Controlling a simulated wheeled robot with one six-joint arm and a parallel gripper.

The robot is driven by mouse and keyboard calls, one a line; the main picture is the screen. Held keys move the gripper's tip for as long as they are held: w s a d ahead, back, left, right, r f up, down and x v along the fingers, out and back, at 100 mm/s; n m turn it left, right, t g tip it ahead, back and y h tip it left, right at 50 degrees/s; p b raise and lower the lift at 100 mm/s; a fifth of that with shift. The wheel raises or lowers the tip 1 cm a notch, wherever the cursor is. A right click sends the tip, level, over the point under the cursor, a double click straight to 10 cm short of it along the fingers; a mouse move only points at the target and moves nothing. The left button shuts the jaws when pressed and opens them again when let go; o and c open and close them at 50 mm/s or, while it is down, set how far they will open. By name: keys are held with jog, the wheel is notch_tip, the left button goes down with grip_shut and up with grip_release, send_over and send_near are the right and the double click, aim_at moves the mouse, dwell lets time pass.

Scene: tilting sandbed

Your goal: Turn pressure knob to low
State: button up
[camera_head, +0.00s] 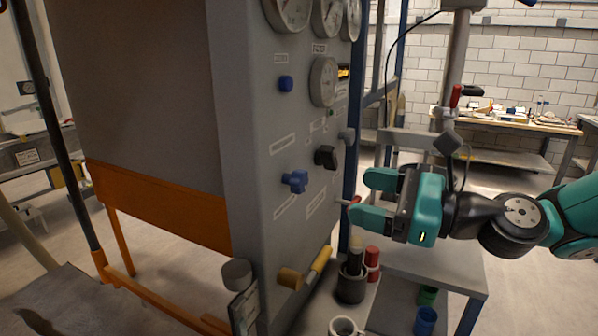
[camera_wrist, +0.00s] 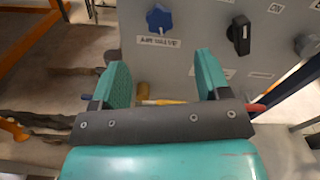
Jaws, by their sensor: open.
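A grey control panel (camera_head: 255,130) carries several knobs. A blue star-shaped knob (camera_head: 295,181) sits at mid-height, and a black knob (camera_head: 325,157) sits to its right. Both also show in the wrist view, the blue knob (camera_wrist: 159,18) at top centre and the black knob (camera_wrist: 239,34) at upper right. I cannot tell from the small labels which is the pressure knob. My gripper (camera_head: 362,198) is open and empty, to the right of the panel and apart from the knobs. In the wrist view its fingers (camera_wrist: 162,62) lie below the blue knob.
A yellow-handled lever (camera_head: 318,262) sticks out low. A black cup (camera_head: 351,285) and a white mug (camera_head: 344,327) stand below. A workbench (camera_head: 500,125) is at the back right.

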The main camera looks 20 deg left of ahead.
aim_at(304, 184)
jog(key=a+p, duration=0.1)
jog(key=a, duration=0.3)
jog(key=a+p, duration=0.1)
jog(key=a, duration=0.2)
jog(key=a+p, duration=0.1)
jog(key=a, duration=0.3)
jog(key=shift+w+a+p, duration=0.3)
jog(key=shift+w, duration=0.1)
jog(key=c, duration=0.9)
